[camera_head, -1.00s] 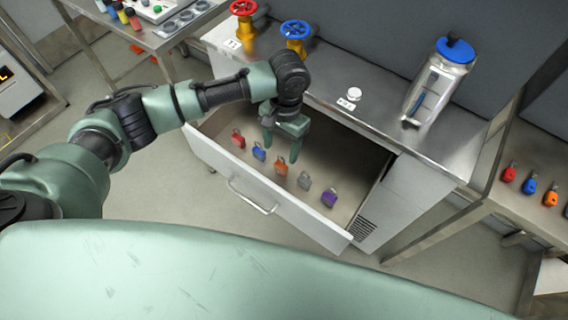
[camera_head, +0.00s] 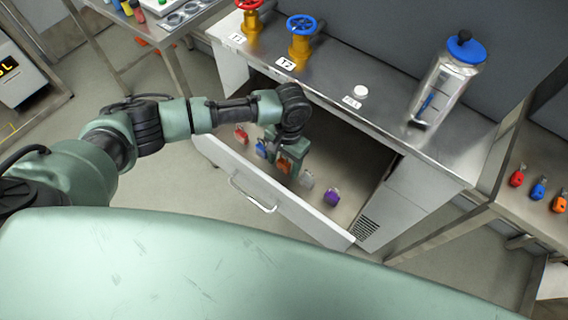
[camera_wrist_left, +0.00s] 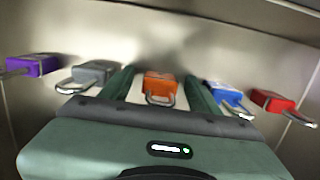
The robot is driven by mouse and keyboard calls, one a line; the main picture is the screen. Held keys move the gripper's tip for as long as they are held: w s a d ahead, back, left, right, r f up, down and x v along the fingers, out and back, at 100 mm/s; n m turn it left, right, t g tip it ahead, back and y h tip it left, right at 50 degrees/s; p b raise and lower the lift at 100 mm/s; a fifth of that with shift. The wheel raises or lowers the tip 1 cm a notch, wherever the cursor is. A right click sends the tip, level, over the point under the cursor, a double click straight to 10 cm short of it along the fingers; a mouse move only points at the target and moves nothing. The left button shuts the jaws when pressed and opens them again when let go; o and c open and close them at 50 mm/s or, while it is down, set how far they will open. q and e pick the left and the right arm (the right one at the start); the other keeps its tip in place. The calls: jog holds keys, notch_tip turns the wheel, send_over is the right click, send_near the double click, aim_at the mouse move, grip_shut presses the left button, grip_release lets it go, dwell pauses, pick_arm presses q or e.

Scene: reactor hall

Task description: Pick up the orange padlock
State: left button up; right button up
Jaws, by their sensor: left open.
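The orange padlock (camera_head: 284,164) lies in the open drawer, in the middle of a row of padlocks. My left gripper (camera_head: 285,168) is down in the drawer over it, and partly hides it in the head view. In the left wrist view the orange padlock (camera_wrist_left: 159,86) lies between the two open fingers of my left gripper (camera_wrist_left: 160,88), its shackle toward the palm. No grip on it shows. My right gripper is not in view.
A blue padlock (camera_head: 262,149) and a red padlock (camera_head: 241,135) lie on one side, a grey padlock (camera_head: 306,179) and a purple padlock (camera_head: 332,196) on the other. The drawer front (camera_head: 225,166) and the counter (camera_head: 385,112) edge bound the space.

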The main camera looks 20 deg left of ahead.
pick_arm(q)
jog(key=c, duration=1.3)
grip_shut()
jog(key=shift+c, duration=0.2)
grip_release()
jog(key=shift+r, duration=0.15)
